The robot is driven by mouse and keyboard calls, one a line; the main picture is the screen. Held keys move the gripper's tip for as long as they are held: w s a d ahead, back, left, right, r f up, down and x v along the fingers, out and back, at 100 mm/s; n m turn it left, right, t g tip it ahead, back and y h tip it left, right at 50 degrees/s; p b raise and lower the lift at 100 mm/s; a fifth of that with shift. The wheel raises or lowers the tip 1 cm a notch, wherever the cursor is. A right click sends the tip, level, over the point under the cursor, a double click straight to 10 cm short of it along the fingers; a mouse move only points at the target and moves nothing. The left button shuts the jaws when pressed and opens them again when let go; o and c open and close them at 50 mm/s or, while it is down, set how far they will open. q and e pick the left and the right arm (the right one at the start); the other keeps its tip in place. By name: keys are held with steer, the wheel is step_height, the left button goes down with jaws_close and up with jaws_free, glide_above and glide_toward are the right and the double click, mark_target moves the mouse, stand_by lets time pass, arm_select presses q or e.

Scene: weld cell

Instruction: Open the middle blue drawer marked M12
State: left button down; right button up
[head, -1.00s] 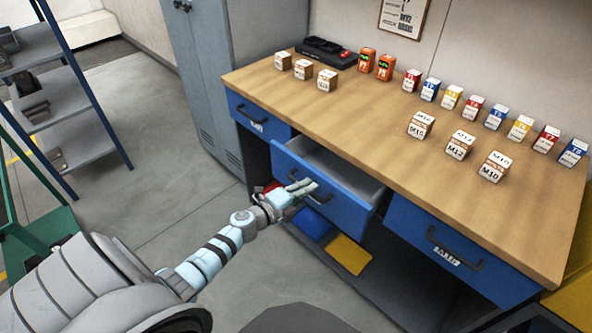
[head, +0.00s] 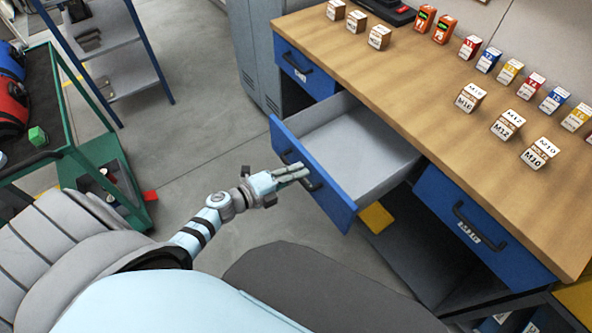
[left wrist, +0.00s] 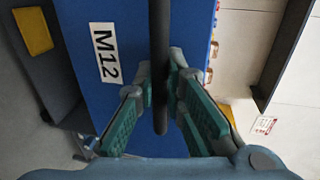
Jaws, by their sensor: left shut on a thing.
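The middle blue drawer (head: 336,198) stands pulled well out of the workbench, and its empty grey inside shows. Its M12 label (left wrist: 105,53) shows in the left wrist view beside the dark bar handle (left wrist: 159,70). My left gripper (head: 303,172) is at the drawer's front, with its fingers on both sides of the handle, shut on it; the green finger pads also show in the left wrist view (left wrist: 160,98). My right gripper is in neither view.
The wooden bench top (head: 420,85) holds several labelled boxes. Closed blue drawers sit left (head: 300,68) and right (head: 475,225) of the open one. A green cart (head: 70,165) and a blue-framed shelf (head: 110,40) stand at the left.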

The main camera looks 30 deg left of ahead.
arm_select(q)
steer(key=c, duration=1.6)
jaws_free()
steer(key=shift+c, duration=0.2)
steer(key=shift+s+a, duration=0.1)
steer(key=shift+s, duration=0.05)
steer(key=v, duration=1.1)
steer(key=shift+s+a, duration=0.2)
steer(key=shift+s, duration=0.15)
steer(key=shift+r, duration=0.1)
